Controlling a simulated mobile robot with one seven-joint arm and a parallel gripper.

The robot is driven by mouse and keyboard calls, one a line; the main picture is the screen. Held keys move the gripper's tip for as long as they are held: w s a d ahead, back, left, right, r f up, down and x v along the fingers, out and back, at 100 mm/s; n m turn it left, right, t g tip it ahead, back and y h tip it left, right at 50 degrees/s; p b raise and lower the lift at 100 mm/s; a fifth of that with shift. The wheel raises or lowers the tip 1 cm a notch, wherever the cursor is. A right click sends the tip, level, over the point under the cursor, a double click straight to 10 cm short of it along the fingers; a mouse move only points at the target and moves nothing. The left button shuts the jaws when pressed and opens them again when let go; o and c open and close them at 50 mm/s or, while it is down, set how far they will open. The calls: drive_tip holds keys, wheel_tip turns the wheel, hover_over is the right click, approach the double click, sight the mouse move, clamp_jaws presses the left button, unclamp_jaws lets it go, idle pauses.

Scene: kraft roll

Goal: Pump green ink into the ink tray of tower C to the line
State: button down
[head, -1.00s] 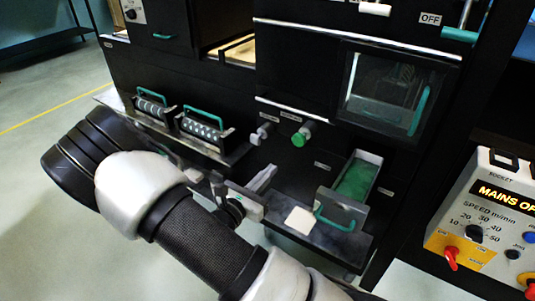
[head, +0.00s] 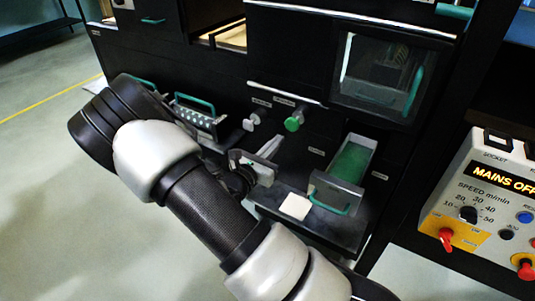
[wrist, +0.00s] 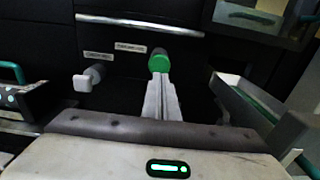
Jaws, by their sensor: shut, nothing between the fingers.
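The green pump knob (head: 294,122) sticks out from the black front panel. It also shows in the wrist view (wrist: 160,60), straight ahead of my fingertips. My gripper (head: 272,146) is shut and empty, just left of and below the knob in the head view. In the wrist view my gripper (wrist: 160,82) has its fingers together, their tips overlapping the knob's lower edge; I cannot tell whether they touch it. The ink tray (head: 372,150) stands pulled out at the right, with green ink inside and a green handle. Its fill line cannot be made out.
A pale knob (head: 249,123) sits left of the green one. A roller with a green handle (head: 195,113) is farther left. A white pad (head: 295,206) lies on the ledge. The control box (head: 490,205) at the right reads MAINS OFF.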

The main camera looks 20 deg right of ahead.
sight(291, 125)
drive_tip(key=b+x, duration=0.1)
drive_tip(key=x, duration=0.5)
drive_tip(key=x, duration=0.3)
drive_tip(key=shift+w+d, duration=0.1)
drive_tip(key=shift+w+d+r, duration=0.1)
drive_tip(key=shift+d+r, duration=0.1)
idle(0.7)
